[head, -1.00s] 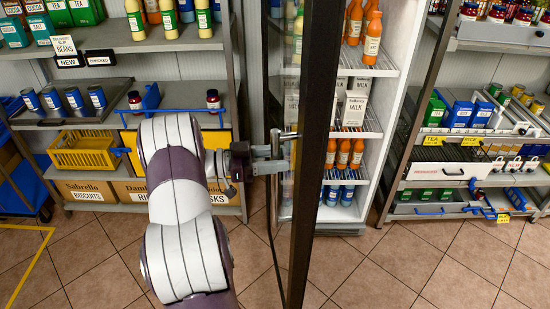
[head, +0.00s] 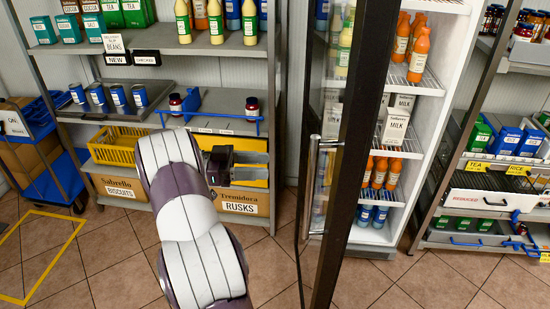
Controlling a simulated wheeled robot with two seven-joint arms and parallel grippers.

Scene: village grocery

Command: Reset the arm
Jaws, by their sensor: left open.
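My left arm comes in from the bottom and bends forward. Its dark left gripper (head: 221,163) is in front of the yellow bin on the shelf unit, to the left of the fridge door and apart from its handle (head: 315,170). The jaws are open, and I see nothing between them. The glass fridge door (head: 352,150) stands open, its dark frame crossing the view from top to bottom. Part of my left wrist is hidden behind the arm links. My right gripper is not in view.
The fridge (head: 438,110) holds orange bottles, milk cartons and blue cans. A grey shelf unit (head: 190,85) on the left carries cans, jars, a yellow basket (head: 118,146) and cardboard boxes. Another shelf (head: 476,178) stands at right. The tiled floor (head: 80,260) is clear at lower left.

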